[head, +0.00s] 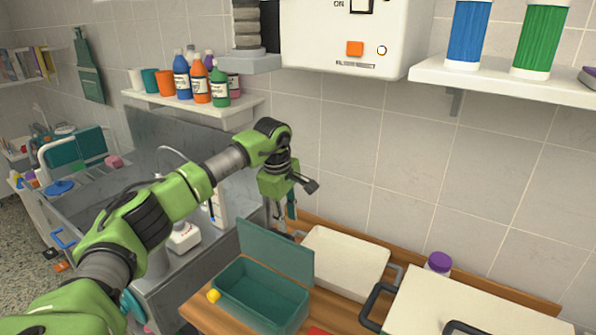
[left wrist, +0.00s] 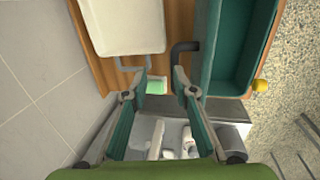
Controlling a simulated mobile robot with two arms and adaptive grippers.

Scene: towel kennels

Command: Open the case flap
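The teal case (head: 262,297) sits on the wooden worktop in the head view, with its inside showing. Its flap (head: 275,250) stands raised along the back edge, leaning slightly back. My left gripper (head: 281,216) points down just behind the flap's upper left part. In the left wrist view the left gripper (left wrist: 162,76) has its two fingers apart with nothing held between them. The case (left wrist: 238,50) is there to the right of the fingers, with a dark bent handle (left wrist: 186,48) close to the right fingertip. My right gripper is not in view.
A cream tray (head: 345,262) lies right of the case. A lidded white box (head: 425,305) with a black handle and a purple-capped jar (head: 438,263) stand further right. A grey sink unit (head: 110,210) is on the left. A shelf with bottles (head: 195,105) is above.

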